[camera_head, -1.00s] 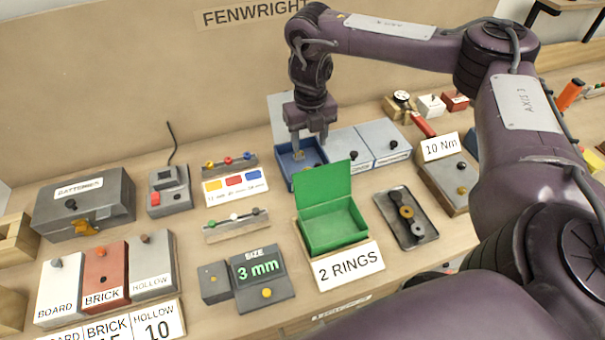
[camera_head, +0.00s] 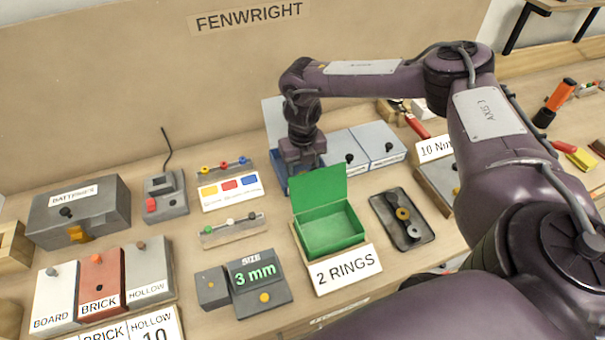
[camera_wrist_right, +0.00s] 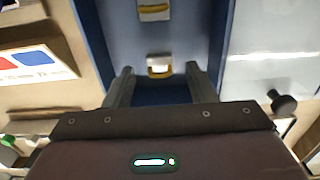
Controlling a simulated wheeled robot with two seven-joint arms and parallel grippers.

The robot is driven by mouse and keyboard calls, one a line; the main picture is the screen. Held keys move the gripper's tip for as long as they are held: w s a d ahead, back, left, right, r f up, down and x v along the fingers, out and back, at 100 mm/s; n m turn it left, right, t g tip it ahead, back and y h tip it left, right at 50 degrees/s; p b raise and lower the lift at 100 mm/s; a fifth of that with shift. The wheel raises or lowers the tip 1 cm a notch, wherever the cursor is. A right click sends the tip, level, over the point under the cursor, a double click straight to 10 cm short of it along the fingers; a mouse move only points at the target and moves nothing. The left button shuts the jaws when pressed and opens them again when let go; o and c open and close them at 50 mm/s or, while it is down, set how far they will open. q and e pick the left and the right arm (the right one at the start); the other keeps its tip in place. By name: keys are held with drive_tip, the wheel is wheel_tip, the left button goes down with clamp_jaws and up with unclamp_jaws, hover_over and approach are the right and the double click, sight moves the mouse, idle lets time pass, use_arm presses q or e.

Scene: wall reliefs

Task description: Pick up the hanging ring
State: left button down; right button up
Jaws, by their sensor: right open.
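In the right wrist view, a small pale piece with a yellow loop, seemingly the hanging ring (camera_wrist_right: 160,71), lies in the blue box (camera_wrist_right: 97,40). A second similar piece (camera_wrist_right: 154,12) lies farther up in the same box. My right gripper (camera_wrist_right: 159,69) is open, its two fingers on either side of the nearer ring with gaps showing. In the head view my right gripper (camera_head: 302,158) is down at the blue box (camera_head: 279,176), and its fingertips and the rings are hidden. My left gripper is not in view.
An open green box (camera_head: 330,232) with a "2 RINGS" card (camera_head: 345,269) stands in front of the blue box. Closed blue-grey boxes (camera_head: 378,146) stand to its right. A dark tray (camera_head: 402,218) with round parts is right of the green box.

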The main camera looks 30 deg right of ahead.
drive_tip(key=shift+s, duration=0.1)
drive_tip(key=shift+c, duration=0.4)
drive_tip(key=c, duration=1)
drive_tip(key=shift+r, duration=0.1)
